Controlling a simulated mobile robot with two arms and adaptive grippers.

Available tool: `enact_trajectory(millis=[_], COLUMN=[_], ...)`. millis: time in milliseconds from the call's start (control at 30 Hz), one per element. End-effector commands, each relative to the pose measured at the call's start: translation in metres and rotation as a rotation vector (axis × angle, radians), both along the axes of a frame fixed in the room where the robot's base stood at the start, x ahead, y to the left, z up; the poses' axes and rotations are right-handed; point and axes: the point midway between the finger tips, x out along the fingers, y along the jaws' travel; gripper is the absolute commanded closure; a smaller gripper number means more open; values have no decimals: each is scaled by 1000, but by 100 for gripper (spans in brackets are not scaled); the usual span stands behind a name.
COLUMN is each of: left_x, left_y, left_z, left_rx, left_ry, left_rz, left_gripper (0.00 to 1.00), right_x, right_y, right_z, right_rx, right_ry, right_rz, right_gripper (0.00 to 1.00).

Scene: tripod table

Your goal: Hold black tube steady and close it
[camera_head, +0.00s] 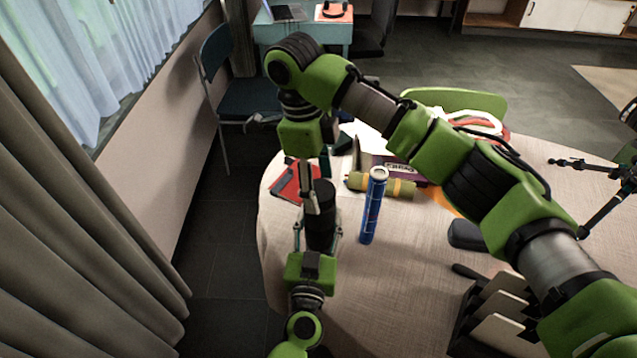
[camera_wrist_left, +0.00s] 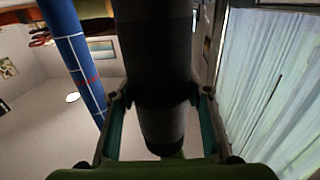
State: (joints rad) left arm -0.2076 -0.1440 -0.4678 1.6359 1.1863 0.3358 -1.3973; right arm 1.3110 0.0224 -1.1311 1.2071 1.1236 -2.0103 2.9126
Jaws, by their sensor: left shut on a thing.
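The black tube (camera_head: 321,232) stands roughly upright near the left edge of the round table (camera_head: 400,290). My left gripper (camera_head: 318,238) comes from the front and is shut around the tube's body. In the left wrist view the tube (camera_wrist_left: 152,50) runs between the two fingers of my left gripper (camera_wrist_left: 160,112). My right gripper (camera_head: 311,190) points down from above at the tube's top. Its near finger overlaps the dark upper part of the tube, and its other finger is mostly hidden. I cannot tell whether it grips the top or whether a separate cap is there.
A blue tube (camera_head: 372,208) stands close to the right; it also shows in the left wrist view (camera_wrist_left: 72,50). A red book (camera_head: 292,184) and an olive roll (camera_head: 400,187) lie behind. A dark holder (camera_head: 480,310) stands front right. The tabletop between holder and black tube is clear.

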Motion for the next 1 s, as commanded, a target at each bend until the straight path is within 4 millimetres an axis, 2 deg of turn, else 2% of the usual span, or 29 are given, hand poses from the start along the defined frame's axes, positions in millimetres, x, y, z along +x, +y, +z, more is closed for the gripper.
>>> enact_trajectory(millis=[267,600,867,1000], left_x=[0,0,0,0], left_y=[0,0,0,0], left_z=[0,-1,-1,0], left_rx=[0,0,0,0], left_ry=[1,1,1,1], left_rz=[0,-1,-1,-1], left_gripper=[100,100,100,100], right_x=[0,0,0,0], right_y=[0,0,0,0], right_z=[3,42,45,45], right_rx=[0,-1,0,1], right_ry=[-1,-1,1,3], right_rz=[1,1,2,13], right_gripper=[40,40,40,43])
